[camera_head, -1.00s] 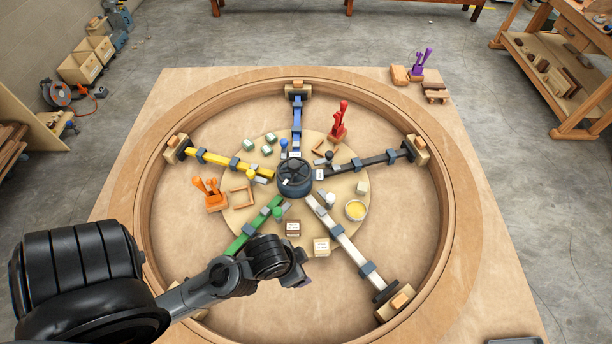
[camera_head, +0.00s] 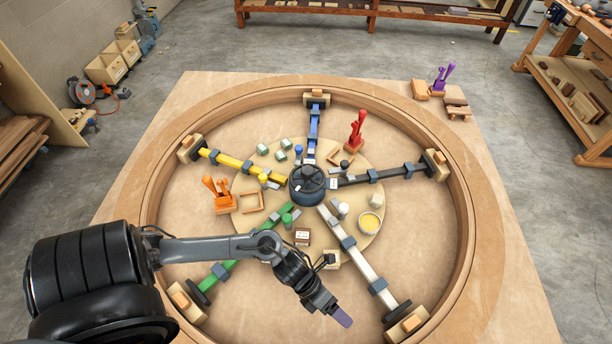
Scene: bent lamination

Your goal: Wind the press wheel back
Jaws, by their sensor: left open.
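A dark hub with a black spoked wheel (camera_head: 308,178) on top stands in the middle of the round wooden ring. Coloured bars run out from it like spokes: blue (camera_head: 313,124), black (camera_head: 375,176), white (camera_head: 362,265), green (camera_head: 232,262) and yellow (camera_head: 231,161). Dark discs show at the outer ends of the white bar (camera_head: 397,312) and the green bar (camera_head: 199,292). My left gripper (camera_head: 340,315) is open, with a purple-grey fingertip, over the ring's floor between the green and white bars. It is apart from the hub wheel. My right gripper is not in view.
An orange clamp (camera_head: 217,197) and a red clamp (camera_head: 355,132) stand inside the ring; a purple clamp (camera_head: 443,78) is outside at the back right.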

